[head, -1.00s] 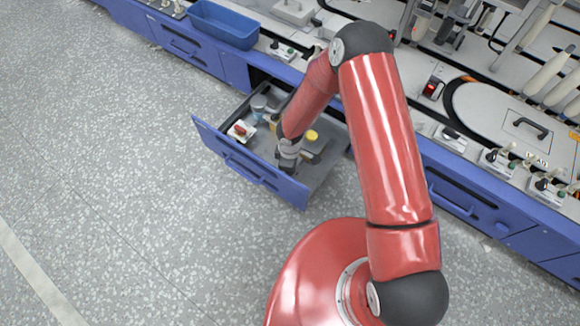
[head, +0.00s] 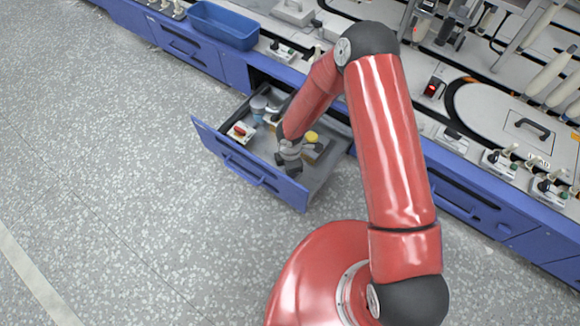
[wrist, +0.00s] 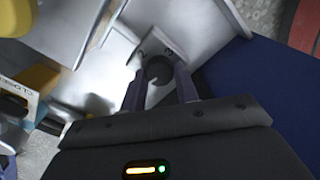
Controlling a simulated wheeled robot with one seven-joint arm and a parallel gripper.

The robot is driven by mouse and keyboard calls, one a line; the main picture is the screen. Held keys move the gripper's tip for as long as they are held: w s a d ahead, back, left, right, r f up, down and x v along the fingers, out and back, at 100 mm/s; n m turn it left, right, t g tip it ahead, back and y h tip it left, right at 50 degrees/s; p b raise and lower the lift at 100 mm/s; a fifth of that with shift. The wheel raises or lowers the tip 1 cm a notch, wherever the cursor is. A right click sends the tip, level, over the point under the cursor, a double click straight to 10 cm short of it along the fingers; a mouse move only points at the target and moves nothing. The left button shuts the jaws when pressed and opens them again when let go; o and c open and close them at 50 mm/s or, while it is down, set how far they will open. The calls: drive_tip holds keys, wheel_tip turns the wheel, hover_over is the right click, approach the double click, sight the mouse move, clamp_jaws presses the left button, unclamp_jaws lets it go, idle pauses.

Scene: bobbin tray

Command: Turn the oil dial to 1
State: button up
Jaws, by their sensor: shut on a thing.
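The oil dial (wrist: 158,69) is a dark round knob on a pale plate, with the figures 2 and 3 on its far side in the wrist view. I cannot read where it points, and no 1 is visible. My gripper (wrist: 160,88) has one finger on each side of the knob and is shut on it. In the head view my gripper (head: 289,168) is down inside the open blue drawer (head: 252,175), near its front wall, and hides the dial.
A yellow round item (head: 311,136) lies beside my gripper in the drawer. A small block with a red part (head: 240,131) and grey-blue cylinders (head: 259,106) are at the drawer's left. The blue drawer front runs close beside my gripper. A blue bin (head: 222,25) stands on the bench.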

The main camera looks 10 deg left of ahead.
idle(0.3)
drive_tip(key=o, duration=1)
drive_tip(key=shift+c, duration=0.2)
drive_tip(key=shift+r, duration=0.1)
wheel_tip(320, 180, up, 8)
drive_tip(key=shift+f+p, duration=0.2)
drive_tip(key=shift+p, duration=0.4)
